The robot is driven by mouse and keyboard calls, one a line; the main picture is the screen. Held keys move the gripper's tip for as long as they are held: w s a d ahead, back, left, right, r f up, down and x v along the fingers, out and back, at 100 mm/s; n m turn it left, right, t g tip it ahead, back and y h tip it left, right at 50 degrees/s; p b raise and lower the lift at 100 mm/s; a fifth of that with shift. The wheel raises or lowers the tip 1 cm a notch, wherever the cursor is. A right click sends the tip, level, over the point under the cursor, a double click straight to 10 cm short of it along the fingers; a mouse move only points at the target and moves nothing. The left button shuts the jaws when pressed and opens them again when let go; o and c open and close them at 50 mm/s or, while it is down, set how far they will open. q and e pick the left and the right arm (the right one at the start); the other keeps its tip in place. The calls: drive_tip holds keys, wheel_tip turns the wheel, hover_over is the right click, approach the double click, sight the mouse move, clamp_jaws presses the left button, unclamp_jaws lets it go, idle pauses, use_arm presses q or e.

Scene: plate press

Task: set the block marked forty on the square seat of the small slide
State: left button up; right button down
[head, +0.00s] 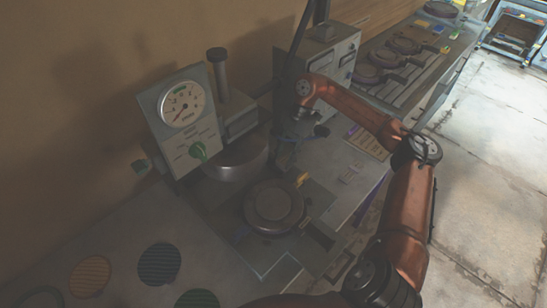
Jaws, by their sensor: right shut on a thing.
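My right arm reaches in from the lower right and bends down over the bench. Its dark gripper (290,132) is beside the dark upright bar, in front of the grey box. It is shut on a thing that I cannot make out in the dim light. I cannot read a forty on any block here. A small pale fitting (350,173) on the bench to the right of the gripper may be the small slide; its square seat is not clear. My left gripper is not in view.
A gauge panel (182,108) with a green knob stands at the left. A round dark plate (274,205) with a yellow tab lies on the press in the middle. Coloured discs (159,263) lie in the front bench. Several round plates (371,66) sit at the back right.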

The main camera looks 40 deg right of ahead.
drive_tip(key=shift+w+a+f+b, duration=0.1)
drive_tip(key=shift+w+f+b, duration=0.7)
drive_tip(key=shift+f, duration=0.3)
drive_tip(key=shift+w, duration=0.25)
drive_tip(key=shift+s+r, duration=0.1)
drive_tip(key=c, duration=1.7)
unclamp_jaws()
drive_tip(key=shift+s+r, duration=0.1)
drive_tip(key=shift+s, duration=0.05)
drive_tip(key=shift+c, duration=0.2)
drive_tip(key=shift+o, duration=1.4)
use_arm(q)
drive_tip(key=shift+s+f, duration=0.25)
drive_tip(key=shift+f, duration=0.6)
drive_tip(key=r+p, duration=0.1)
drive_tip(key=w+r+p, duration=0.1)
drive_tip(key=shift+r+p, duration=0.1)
drive_tip(key=shift+p, duration=0.2)
use_arm(e)
drive_tip(key=v, duration=1.2)
